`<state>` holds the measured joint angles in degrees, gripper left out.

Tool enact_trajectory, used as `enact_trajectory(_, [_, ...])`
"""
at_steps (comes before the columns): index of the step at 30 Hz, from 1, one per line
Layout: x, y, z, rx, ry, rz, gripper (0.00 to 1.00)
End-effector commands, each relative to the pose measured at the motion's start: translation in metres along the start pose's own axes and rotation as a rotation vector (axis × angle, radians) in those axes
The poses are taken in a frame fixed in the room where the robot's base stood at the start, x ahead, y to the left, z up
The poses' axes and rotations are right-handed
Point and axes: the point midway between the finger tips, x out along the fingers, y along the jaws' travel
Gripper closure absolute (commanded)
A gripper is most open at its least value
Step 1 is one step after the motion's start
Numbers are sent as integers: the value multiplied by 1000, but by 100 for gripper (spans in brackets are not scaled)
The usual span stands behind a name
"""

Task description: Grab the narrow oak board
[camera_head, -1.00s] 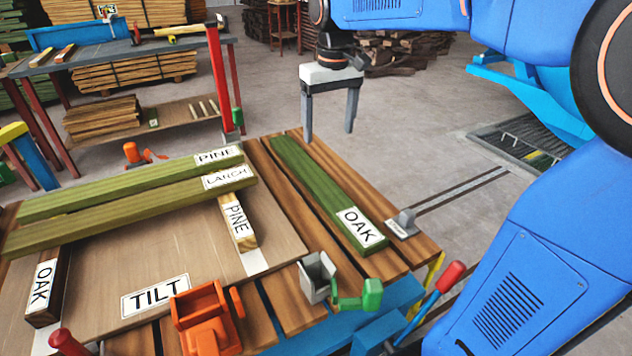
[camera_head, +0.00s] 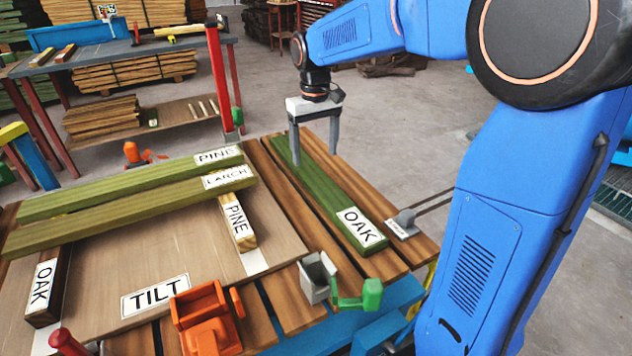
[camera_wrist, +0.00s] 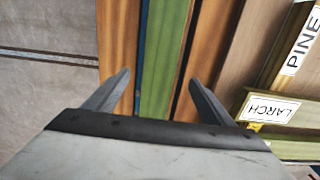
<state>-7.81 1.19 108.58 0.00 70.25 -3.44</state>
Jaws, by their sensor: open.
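A long green board labelled OAK (camera_head: 326,192) lies flat on the brown slatted bench top, its label at the near end. My gripper (camera_head: 315,153) is open and empty, pointing down over the far end of this board. In the wrist view the green board (camera_wrist: 163,62) runs between the two spread fingers (camera_wrist: 160,80), which appear apart from it. A second piece labelled OAK (camera_head: 47,288), shorter and dark brown, lies at the left under the end of a green board.
Green boards labelled PINE (camera_head: 130,190) and LARCH (camera_head: 130,212) lie across the OAK piece and a short PINE piece (camera_head: 238,222), on a panel marked TILT (camera_head: 155,297). A grey stop (camera_head: 403,220), grey block (camera_head: 317,275) and green clamp (camera_head: 368,295) stand near the OAK label.

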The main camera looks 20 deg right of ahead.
Motion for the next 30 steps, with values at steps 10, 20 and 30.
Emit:
enact_trajectory(10, [30,0,1,0,-1,0,23])
enact_trajectory(20, [70,1,4,0,-2,0,23])
enact_trajectory(30, [79,1,4,0,1,0,23])
